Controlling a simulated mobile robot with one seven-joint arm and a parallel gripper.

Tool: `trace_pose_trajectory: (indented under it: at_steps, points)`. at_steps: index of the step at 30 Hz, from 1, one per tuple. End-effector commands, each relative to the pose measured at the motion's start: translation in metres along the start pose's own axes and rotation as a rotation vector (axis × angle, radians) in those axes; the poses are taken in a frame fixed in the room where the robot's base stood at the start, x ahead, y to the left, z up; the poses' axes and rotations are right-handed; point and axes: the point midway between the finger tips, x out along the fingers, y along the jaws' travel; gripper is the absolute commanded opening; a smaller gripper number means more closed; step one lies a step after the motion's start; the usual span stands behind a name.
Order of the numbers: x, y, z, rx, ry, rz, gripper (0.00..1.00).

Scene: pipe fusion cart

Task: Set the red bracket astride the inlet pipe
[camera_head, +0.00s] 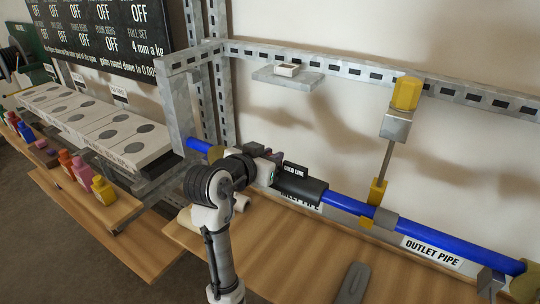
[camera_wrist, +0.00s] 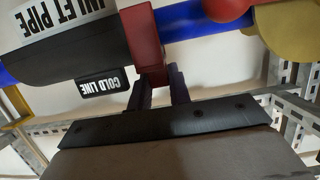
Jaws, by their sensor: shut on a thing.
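The red bracket (camera_wrist: 143,35) is in the wrist view, upright across the blue inlet pipe (camera_wrist: 185,20), close beside the black sleeve (camera_wrist: 70,45). My gripper (camera_wrist: 158,85) is shut on its lower stem. The bracket overlaps the pipe in the picture; I cannot tell whether it straddles or touches it. In the head view my gripper (camera_head: 268,160) is at the pipe's left part, just left of the black sleeve (camera_head: 298,183). My wrist mostly hides the bracket there. The blue pipe shows again at the far left (camera_head: 198,146).
A yellow-knobbed fitting (camera_head: 407,93) stands on a rod above the pipe, right of the sleeve. A metal frame (camera_head: 180,105) rises at left. A wooden bench (camera_head: 300,260) lies below with a grey bar (camera_head: 353,284). A round yellow part (camera_wrist: 285,30) is near the pipe.

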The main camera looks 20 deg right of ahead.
Motion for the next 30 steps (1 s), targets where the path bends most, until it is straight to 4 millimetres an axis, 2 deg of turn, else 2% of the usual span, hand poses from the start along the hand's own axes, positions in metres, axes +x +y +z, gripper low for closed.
trace_pose_trajectory:
  at_steps: [10,11,16,25,30]
  points:
    - [0.0,0.0,0.001,0.0,0.0,0.0,0.0]
    - [0.0,0.0,0.001,0.0,0.0,0.0,0.22]
    - [0.0,0.0,0.001,0.0,0.0,0.0,0.44]
    - [-0.001,0.0,0.001,0.0,0.001,-0.001,0.45]
    - [-0.018,-0.001,0.002,0.002,0.004,-0.003,0.45]
